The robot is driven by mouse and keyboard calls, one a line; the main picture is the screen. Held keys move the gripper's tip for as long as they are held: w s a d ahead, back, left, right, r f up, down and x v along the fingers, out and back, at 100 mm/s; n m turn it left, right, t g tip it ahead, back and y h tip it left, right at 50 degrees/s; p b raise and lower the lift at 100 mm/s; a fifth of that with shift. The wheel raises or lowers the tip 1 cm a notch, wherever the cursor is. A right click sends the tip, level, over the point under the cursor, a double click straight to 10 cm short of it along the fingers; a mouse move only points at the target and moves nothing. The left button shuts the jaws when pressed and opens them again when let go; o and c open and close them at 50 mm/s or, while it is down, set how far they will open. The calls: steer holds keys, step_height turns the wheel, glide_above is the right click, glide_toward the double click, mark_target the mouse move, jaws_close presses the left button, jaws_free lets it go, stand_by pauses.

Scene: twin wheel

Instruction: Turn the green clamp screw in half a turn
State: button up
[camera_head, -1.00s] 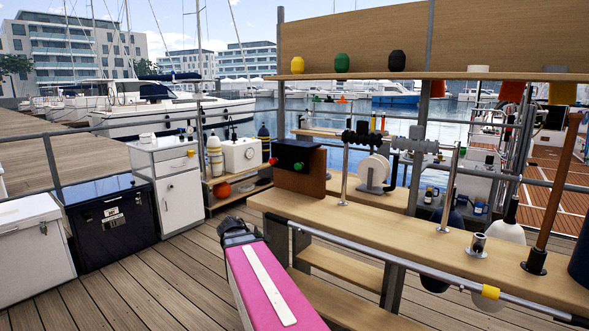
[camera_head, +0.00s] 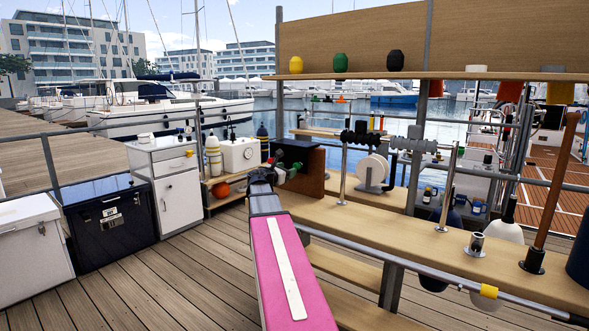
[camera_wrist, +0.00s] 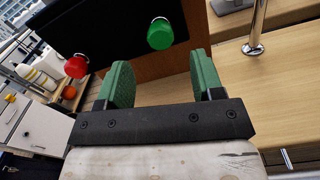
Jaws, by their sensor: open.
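The green clamp screw (camera_wrist: 160,34) shows as a round green knob on the front of a dark block (camera_wrist: 112,28) in the wrist view. A red knob (camera_wrist: 76,67) sits to its left on the same block. My gripper (camera_wrist: 161,75) is open, with its two green fingers apart and nothing between them. The green knob lies beyond the fingertips, roughly in line with the gap and apart from both fingers. In the head view my gripper (camera_head: 283,172) is in front of the block and partly hides the knobs.
A wooden workbench (camera_head: 400,226) with a front rail (camera_head: 430,270) and upright posts runs to the right. A white cabinet (camera_head: 177,195) and a dark chest (camera_head: 110,220) stand to the left. The deck between them and my arm is clear.

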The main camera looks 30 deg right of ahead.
mark_target(297, 166)
steer(key=x, duration=0.6)
steer(key=c, duration=0.9)
